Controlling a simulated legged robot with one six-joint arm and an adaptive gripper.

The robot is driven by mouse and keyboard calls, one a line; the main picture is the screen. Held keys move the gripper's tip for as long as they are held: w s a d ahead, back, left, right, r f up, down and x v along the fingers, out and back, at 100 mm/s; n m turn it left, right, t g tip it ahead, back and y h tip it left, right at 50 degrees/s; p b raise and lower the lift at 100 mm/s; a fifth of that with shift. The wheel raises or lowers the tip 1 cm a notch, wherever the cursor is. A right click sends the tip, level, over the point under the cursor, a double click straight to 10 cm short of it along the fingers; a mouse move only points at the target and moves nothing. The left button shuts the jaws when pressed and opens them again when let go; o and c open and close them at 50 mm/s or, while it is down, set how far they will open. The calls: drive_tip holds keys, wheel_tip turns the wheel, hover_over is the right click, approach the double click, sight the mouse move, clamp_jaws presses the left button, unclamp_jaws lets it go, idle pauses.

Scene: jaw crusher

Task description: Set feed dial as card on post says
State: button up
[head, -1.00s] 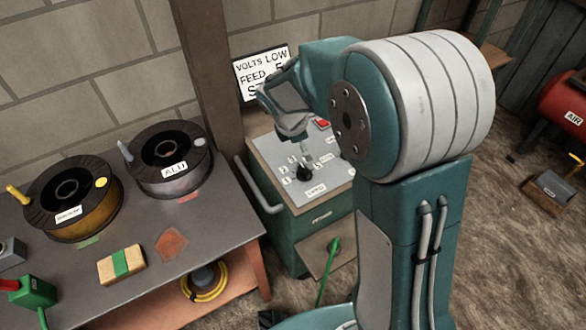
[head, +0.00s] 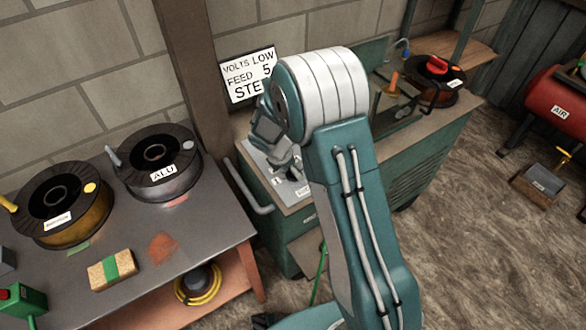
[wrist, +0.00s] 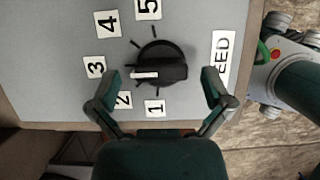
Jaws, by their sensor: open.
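The white card (head: 248,76) on the post reads VOLTS LOW, FEED 5, and a third line beginning STE that my arm partly hides. In the wrist view the black feed dial (wrist: 170,72) sits on a grey panel. Number labels 1 to 5 ring it, and a label ending in EED (wrist: 221,58) is at its right. The dial's white mark points left, near the 3 (wrist: 95,67); the 5 (wrist: 148,8) is at the top. My gripper (wrist: 160,78) is open, one finger on each side of the dial, with visible gaps. In the head view my arm mostly hides the dial.
The green machine (head: 305,222) carries the panel (head: 296,197) and has a grey side handle (head: 245,187). The wooden post (head: 190,60) stands close behind. A bench (head: 205,220) with two wire spools is at the left. A red air tank (head: 560,105) is at the right.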

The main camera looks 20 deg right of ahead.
drive_tip(key=shift+d+f, duration=0.1)
drive_tip(key=shift+f, duration=0.2)
drive_tip(key=c, duration=1.1)
drive_tip(key=shift+c, duration=0.2)
